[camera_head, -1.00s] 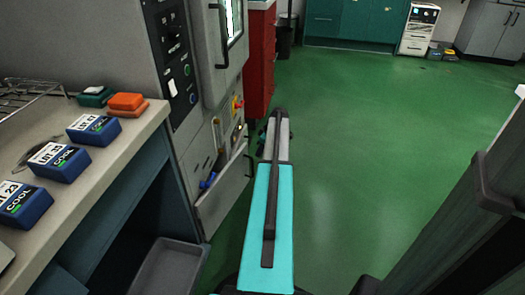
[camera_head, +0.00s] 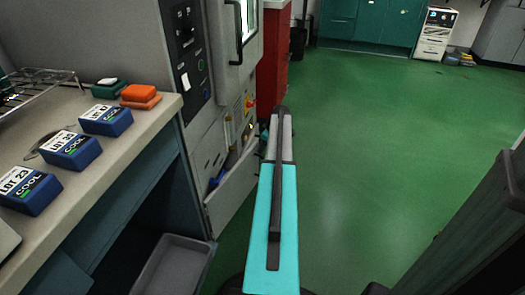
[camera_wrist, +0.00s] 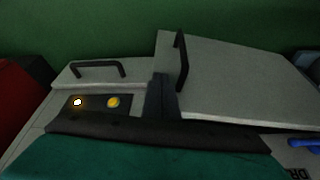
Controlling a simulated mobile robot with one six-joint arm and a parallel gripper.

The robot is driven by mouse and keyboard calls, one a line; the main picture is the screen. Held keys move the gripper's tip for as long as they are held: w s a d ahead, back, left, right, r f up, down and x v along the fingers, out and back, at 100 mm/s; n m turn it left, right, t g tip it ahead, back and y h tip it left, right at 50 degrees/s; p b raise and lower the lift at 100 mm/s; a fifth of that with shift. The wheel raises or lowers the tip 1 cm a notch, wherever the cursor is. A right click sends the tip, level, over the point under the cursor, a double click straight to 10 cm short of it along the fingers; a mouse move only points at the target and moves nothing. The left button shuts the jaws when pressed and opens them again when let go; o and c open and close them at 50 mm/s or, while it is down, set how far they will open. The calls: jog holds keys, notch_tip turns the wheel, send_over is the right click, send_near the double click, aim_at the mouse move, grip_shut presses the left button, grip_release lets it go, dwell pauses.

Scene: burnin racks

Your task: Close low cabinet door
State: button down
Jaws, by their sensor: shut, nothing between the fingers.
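The low cabinet door (camera_head: 232,192) is a light grey panel at the bottom of the tall grey cabinet in the head view. It stands ajar, with a blue lever and small fittings showing behind its upper edge. In the wrist view a grey panel with a dark bar handle, which looks like this door (camera_wrist: 235,85), fills the right side. My gripper (camera_wrist: 160,82) is a dark shape left of that handle, shut and empty. Whether it touches the panel cannot be told. In the head view my arm hides most of the gripper beside the door.
A bench (camera_head: 150,120) with several blue lot boxes and a wire rack stands at left, with a grey bin (camera_head: 175,268) below. A red cabinet (camera_head: 272,60) stands behind. Green floor (camera_head: 370,130) is clear at right. A dark panel (camera_head: 470,235) stands at the right edge.

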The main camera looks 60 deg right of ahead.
jog(key=w+a+n+p, duration=0.1)
jog(key=w+p, duration=0.2)
jog(key=w, duration=0.7)
jog(key=shift+w+a+y, duration=0.15)
jog(key=shift+a+y, duration=0.15)
jog(key=s+d+r+p, duration=0.3)
jog(key=s+r+p, duration=0.1)
jog(key=s+r, duration=0.4)
jog(key=shift+s+r, duration=0.3)
jog(key=shift+r, duration=0.35)
